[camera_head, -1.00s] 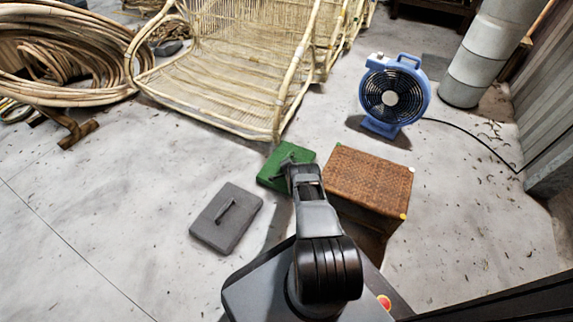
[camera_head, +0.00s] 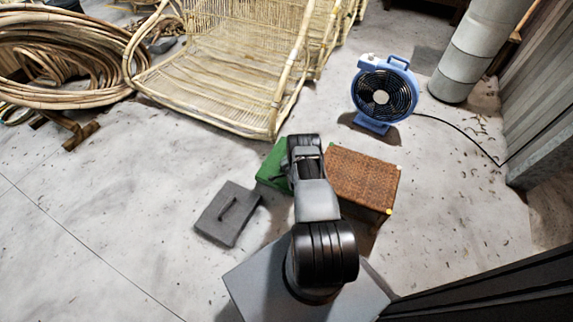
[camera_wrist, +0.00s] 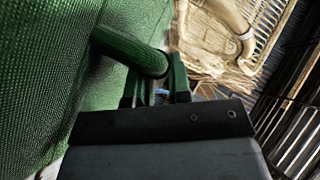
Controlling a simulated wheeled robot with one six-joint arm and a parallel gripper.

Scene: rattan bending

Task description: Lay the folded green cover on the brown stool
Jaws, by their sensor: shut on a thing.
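The green cover (camera_head: 269,166) shows in the head view left of the brown stool (camera_head: 362,180), partly hidden behind my arm. In the wrist view the green cover (camera_wrist: 60,70) fills the left side as a woven green face with a rounded green handle (camera_wrist: 130,50). My gripper (camera_wrist: 155,88) is shut on that handle. The brown woven stool has a bare top and stands just right of my arm. How high the cover is above the floor I cannot tell.
A grey slab with a handle (camera_head: 228,213) lies on the floor at left. A rattan frame (camera_head: 215,70) stands behind the cover. A blue fan (camera_head: 383,95) with a trailing cord stands behind the stool. Rattan coils (camera_head: 60,60) lie far left. The floor right of the stool is clear.

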